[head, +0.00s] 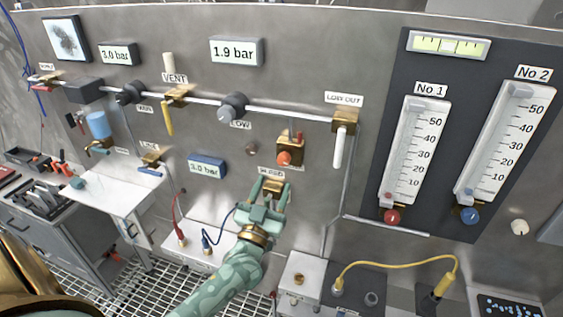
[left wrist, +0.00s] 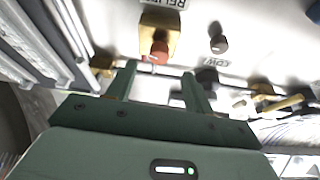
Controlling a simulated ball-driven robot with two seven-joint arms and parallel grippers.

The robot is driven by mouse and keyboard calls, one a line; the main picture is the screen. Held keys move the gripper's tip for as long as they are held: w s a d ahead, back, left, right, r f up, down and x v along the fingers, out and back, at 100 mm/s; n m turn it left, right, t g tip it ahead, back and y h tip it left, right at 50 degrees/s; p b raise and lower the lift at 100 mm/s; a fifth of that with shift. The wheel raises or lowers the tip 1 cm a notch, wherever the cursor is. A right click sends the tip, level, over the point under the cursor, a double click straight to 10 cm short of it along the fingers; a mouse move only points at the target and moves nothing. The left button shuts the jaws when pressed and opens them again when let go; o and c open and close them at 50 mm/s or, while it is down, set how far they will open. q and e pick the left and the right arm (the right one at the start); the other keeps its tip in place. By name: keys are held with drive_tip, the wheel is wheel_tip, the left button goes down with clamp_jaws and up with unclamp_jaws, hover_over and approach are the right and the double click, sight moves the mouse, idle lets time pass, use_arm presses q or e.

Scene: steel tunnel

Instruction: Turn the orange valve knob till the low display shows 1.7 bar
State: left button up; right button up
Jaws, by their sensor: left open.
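The orange valve knob (head: 285,158) sits on a brass block on the steel wall, with a partly hidden label below it. My left gripper (head: 273,185) is open, its fingers pointing up the wall just below the knob. In the left wrist view the knob (left wrist: 160,50) shows beyond and between the two fingertips (left wrist: 160,72), with nothing seen gripped; contact cannot be told. The display above the LOW regulator (head: 232,108) reads 1.9 bar (head: 236,51). My right gripper is not in view.
A pipe (head: 285,115) with a yellow lever (head: 168,118) and a white lever (head: 338,147) crosses the wall above. A small dark knob (head: 252,148) is left of the orange one. Other displays read 3.0 bar (head: 117,55). Flow gauges (head: 415,150) stand to the right.

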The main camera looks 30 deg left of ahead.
sight(282, 163)
use_arm(q)
drive_tip(key=x, duration=0.7)
drive_tip(key=shift+w, duration=0.1)
drive_tip(key=c, duration=1)
